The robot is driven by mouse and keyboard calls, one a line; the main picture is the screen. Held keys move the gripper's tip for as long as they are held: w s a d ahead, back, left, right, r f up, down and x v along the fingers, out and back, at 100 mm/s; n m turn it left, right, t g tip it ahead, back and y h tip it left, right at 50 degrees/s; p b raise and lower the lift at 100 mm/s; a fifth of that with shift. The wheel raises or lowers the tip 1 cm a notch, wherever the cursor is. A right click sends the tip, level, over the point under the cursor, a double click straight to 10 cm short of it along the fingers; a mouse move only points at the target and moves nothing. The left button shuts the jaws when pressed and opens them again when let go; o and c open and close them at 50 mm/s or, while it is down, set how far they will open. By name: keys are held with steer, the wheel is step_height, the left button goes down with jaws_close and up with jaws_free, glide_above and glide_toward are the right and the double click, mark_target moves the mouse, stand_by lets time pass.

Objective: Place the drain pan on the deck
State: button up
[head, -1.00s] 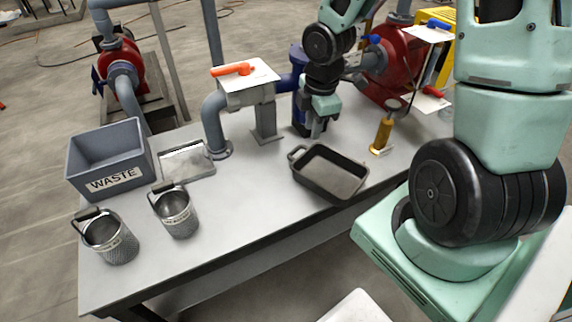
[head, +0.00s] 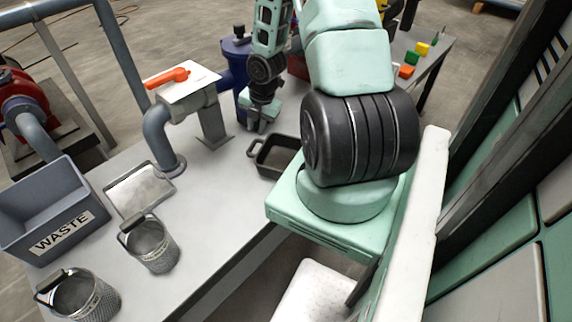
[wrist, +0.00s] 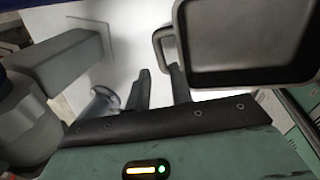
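The drain pan (head: 284,147) is a black rectangular pan with a loop handle at its left end. It rests on the grey bench top (head: 215,215), and my own arm base hides its right part in the head view. In the wrist view the pan (wrist: 250,75) fills the upper right, with its handle toward my fingers. My gripper (head: 258,128) points down just behind the pan's handle end. In the wrist view my gripper (wrist: 160,72) has its fingers apart, with the handle just beyond the tips. I cannot tell which surface is the deck.
A grey pipe with an orange-handled valve (head: 178,76) stands left of my gripper. A WASTE bin (head: 45,215), a shallow metal tray (head: 140,190) and two mesh baskets (head: 150,245) sit further left. Colored blocks (head: 406,71) lie at the far right. The middle bench is clear.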

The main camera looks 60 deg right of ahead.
mark_target(253, 144)
steer(key=x, duration=0.9)
steer(key=shift+w+f+b, duration=0.15)
steer(key=shift+f+b, duration=0.2)
steer(key=shift+b, duration=0.05)
jaws_close()
